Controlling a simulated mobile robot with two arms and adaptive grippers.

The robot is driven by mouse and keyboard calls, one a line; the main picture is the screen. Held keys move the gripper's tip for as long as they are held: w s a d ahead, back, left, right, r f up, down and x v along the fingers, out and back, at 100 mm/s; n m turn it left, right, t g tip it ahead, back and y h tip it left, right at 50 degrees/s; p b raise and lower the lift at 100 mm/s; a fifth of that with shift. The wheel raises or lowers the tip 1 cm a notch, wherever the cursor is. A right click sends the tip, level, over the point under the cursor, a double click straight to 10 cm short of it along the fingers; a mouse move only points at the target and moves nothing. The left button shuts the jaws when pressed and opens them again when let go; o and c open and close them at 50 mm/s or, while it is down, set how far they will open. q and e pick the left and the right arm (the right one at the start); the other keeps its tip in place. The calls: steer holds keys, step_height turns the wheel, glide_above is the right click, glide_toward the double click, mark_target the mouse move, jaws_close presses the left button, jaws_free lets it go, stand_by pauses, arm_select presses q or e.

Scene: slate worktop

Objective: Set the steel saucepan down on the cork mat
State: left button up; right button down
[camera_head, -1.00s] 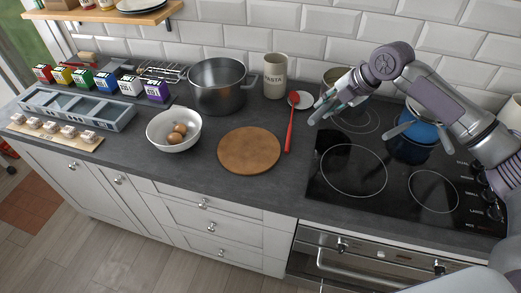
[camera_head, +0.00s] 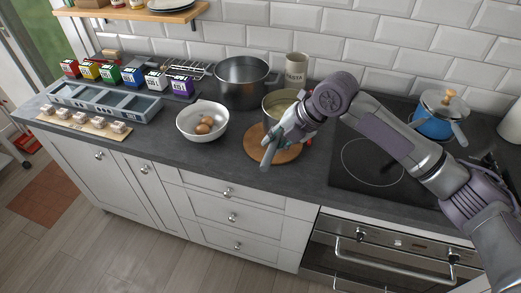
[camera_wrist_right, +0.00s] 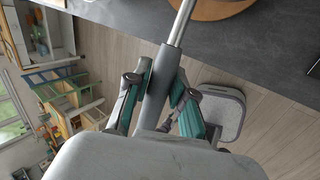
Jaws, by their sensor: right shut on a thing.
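The steel saucepan (camera_head: 274,103) is over the back part of the round cork mat (camera_head: 259,153), partly hidden behind my right gripper. I cannot tell whether its base touches the mat. My right gripper (camera_head: 290,128) is shut on the saucepan's handle (camera_head: 268,154), which points toward the counter's front. In the right wrist view the fingers (camera_wrist_right: 158,88) close around the grey handle (camera_wrist_right: 180,24), and a brown edge of the mat (camera_wrist_right: 212,10) shows at the top. My left gripper is not in view.
A white bowl with brown eggs (camera_head: 202,122) stands left of the mat and a large steel pot (camera_head: 243,84) behind it. The pasta canister (camera_head: 297,67) is behind the saucepan. A blue pot (camera_head: 432,126) sits on the black hob (camera_head: 358,178). The red spoon is mostly hidden.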

arm_select(q)
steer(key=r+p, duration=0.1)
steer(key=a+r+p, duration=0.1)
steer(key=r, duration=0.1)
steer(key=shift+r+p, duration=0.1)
steer(key=shift+p, duration=0.2)
arm_select(e)
steer(key=x, duration=0.7)
steer(key=shift+a+f, duration=0.25)
steer(key=shift+a, duration=0.1)
steer(key=shift+f, duration=0.1)
steer(key=c, duration=1)
jaws_free()
steer(key=shift+s, duration=0.1)
